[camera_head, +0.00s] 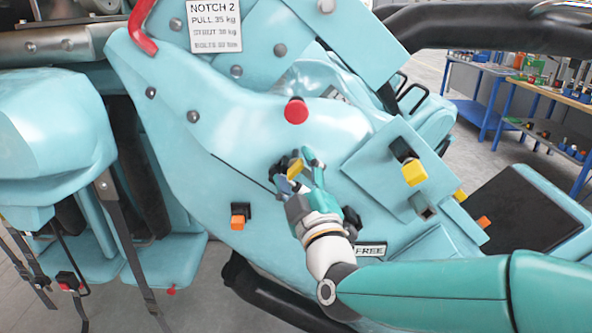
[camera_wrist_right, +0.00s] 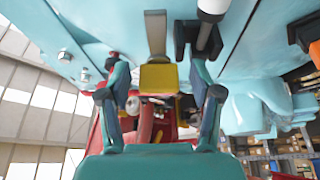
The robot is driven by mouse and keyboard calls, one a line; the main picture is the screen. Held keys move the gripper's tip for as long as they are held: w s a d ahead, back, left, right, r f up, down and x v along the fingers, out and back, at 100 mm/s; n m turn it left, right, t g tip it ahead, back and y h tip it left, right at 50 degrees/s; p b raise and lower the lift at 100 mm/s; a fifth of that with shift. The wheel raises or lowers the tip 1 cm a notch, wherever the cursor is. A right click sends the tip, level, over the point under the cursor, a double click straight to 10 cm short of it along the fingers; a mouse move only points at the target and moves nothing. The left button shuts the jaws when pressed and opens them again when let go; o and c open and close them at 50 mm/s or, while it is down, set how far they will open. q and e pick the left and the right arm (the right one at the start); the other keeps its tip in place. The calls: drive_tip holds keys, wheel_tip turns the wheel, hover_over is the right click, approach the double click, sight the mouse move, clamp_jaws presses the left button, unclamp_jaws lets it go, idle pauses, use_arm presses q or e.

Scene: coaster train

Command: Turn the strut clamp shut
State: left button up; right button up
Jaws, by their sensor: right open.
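A yellow handle (camera_head: 295,169), which looks like the strut clamp's, sits on a dark mount on the turquoise body panel. In the right wrist view the yellow handle (camera_wrist_right: 158,77) hangs on a flat grey lever. My right gripper (camera_head: 299,171) is at this handle, with its fingers partly hiding it. In its wrist view the right gripper (camera_wrist_right: 158,72) is open, with one finger on each side of the yellow block and gaps showing. The clamp's mount is partly hidden in the head view. My left gripper is not in view.
A red knob (camera_head: 296,110) stands above the gripper. An orange latch (camera_head: 239,216) is at lower left, and another yellow handle (camera_head: 414,173) is on a panel to the right. A FREE label (camera_head: 370,250) lies below. Seats with hanging straps (camera_head: 118,220) are at left.

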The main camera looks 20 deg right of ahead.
drive_tip(key=c, duration=1.2)
drive_tip(key=shift+o, duration=0.2)
drive_tip(key=shift+f+m+b, duration=0.2)
drive_tip(key=shift+m+b, duration=0.2)
drive_tip(key=shift+b, duration=0.35)
drive_tip(key=m+h+b, duration=0.2)
drive_tip(key=m+b, duration=0.2)
drive_tip(key=m+t+h+b, duration=0.1)
drive_tip(key=m+h+b, duration=0.1)
drive_tip(key=m+b, duration=0.2)
drive_tip(key=shift+a+f+m+b, duration=0.15)
drive_tip(key=shift+f+m+b, duration=0.05)
drive_tip(key=shift+m+b, duration=0.1)
drive_tip(key=m+h+b, duration=0.2)
drive_tip(key=m, duration=0.2)
drive_tip(key=shift+r+h, duration=0.1)
drive_tip(key=shift+h, duration=0.2)
drive_tip(key=m+g+h+b, duration=0.1)
drive_tip(key=m, duration=0.3)
drive_tip(key=shift+h+b, duration=0.3)
drive_tip(key=shift+h, duration=0.1)
drive_tip(key=m+g+h, duration=0.1)
drive_tip(key=m, duration=0.2)
drive_tip(key=shift+r+m+h+b, duration=0.1)
drive_tip(key=shift+m+h+b, duration=0.2)
drive_tip(key=shift+m+b, duration=0.1)
drive_tip(key=shift+m+g+h, duration=0.7)
drive_tip(key=shift+m+g, duration=0.1)
drive_tip(key=shift+m, duration=1.2)
